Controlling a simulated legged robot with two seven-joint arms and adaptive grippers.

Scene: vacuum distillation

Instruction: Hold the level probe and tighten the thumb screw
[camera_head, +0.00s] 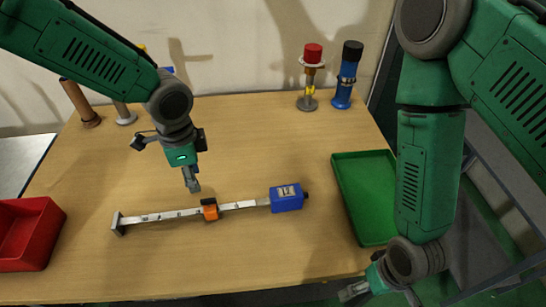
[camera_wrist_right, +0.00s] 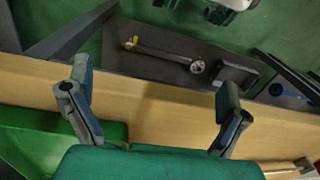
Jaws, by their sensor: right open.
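The level probe (camera_head: 237,205) lies flat across the middle of the table as a long pale marked bar. It has a dark foot at its left end and a blue box (camera_head: 287,198) at its right end. An orange slider (camera_head: 210,211) with a dark top sits midway on the bar. I cannot make out the thumb screw for certain. My left gripper (camera_head: 193,188) points down just above and behind the bar, near the slider, apart from it; its jaw gap does not show clearly. My right gripper (camera_head: 354,291) is open and empty at the front right table edge; its spread fingers show in the right wrist view (camera_wrist_right: 152,82).
A green tray (camera_head: 366,235) lies at the right and a red bin (camera_head: 28,262) at the left front. A red-topped stand (camera_head: 309,75) and a blue cylinder (camera_head: 346,76) stand at the back right. Brown and grey posts (camera_head: 80,103) stand at the back left.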

